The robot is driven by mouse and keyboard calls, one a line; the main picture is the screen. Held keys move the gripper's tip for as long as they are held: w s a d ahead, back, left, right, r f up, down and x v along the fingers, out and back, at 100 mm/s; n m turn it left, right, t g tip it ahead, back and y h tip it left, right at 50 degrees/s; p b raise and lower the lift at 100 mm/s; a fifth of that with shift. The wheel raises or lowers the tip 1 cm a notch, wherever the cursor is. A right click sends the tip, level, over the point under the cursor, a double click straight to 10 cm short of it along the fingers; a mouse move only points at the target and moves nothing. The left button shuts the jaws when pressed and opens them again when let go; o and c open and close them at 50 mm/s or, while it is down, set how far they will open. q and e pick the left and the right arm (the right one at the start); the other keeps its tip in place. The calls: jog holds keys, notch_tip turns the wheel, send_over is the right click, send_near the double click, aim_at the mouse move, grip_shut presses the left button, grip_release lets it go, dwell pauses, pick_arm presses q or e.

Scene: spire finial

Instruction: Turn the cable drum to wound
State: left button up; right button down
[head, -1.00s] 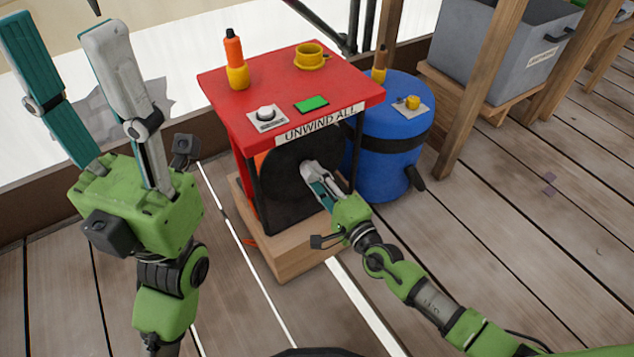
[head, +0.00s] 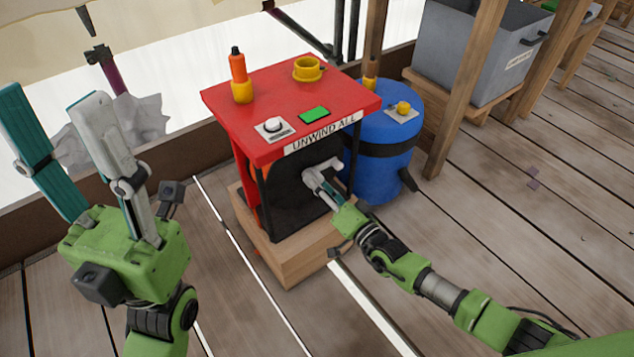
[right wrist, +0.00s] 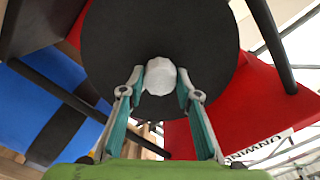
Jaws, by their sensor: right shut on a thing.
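The cable drum (head: 290,192) shows as a dark round disc inside the red frame, under the red top (head: 285,95) with its "UNWIND ALL" label (head: 322,134). In the right wrist view the black disc (right wrist: 115,45) has a pale, faceted knob (right wrist: 158,77) at its middle. My right gripper (head: 312,178) is at the disc's face. In the right wrist view its two fingers (right wrist: 160,88) are closed around the knob, one on each side. My left gripper (head: 48,110) is raised at the left, fingers wide apart and empty, away from the drum.
A blue barrel (head: 385,140) stands close at the right. A wooden post (head: 455,100) and a grey bin (head: 475,60) are farther right.

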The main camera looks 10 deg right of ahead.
jog(key=shift+n, duration=0.4)
jog(key=c, duration=1.5)
grip_release()
jog(key=v, duration=1.2)
